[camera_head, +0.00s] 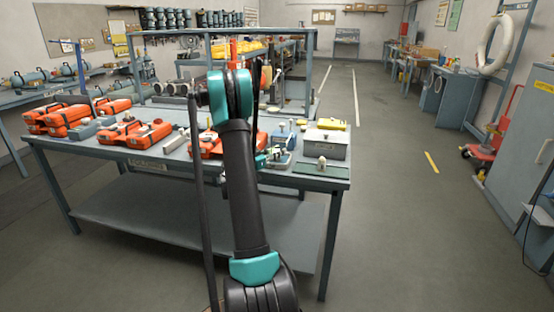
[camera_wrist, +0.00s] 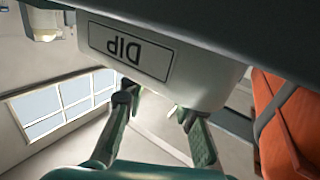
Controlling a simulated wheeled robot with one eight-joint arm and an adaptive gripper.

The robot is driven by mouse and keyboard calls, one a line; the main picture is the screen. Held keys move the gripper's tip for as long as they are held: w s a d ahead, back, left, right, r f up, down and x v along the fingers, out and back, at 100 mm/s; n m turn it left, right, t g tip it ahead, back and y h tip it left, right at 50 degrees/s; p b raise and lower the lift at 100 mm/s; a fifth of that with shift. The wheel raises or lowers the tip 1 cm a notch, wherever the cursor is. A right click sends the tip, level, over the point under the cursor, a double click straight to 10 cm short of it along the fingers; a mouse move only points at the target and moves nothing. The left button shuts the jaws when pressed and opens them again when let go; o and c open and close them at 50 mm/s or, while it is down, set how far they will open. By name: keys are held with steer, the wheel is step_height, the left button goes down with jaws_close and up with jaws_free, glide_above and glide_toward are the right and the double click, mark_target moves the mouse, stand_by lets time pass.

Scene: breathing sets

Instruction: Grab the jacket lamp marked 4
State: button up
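My gripper (camera_wrist: 155,104) is open in the wrist view, its two fingers apart with nothing seen between them. They point at a pale grey container (camera_wrist: 210,80) whose label reads DIP upside down; I cannot tell whether they touch it. No number 4 is legible, so I cannot tell which thing is the lamp marked 4. A small whitish piece (camera_head: 322,162) stands on a green mat (camera_head: 310,170) at the bench's front right. A small pale fitting (camera_wrist: 46,24) shows at the wrist view's upper left.
Orange breathing sets (camera_head: 135,134) lie along the workbench (camera_head: 90,152), and an orange body (camera_wrist: 285,120) is close right of my gripper in the wrist view. A grey box (camera_head: 327,146) stands at the bench's right end. The floor (camera_head: 400,210) to the right is clear.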

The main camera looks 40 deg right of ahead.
jaws_close()
steer(key=shift+r, duration=0.15)
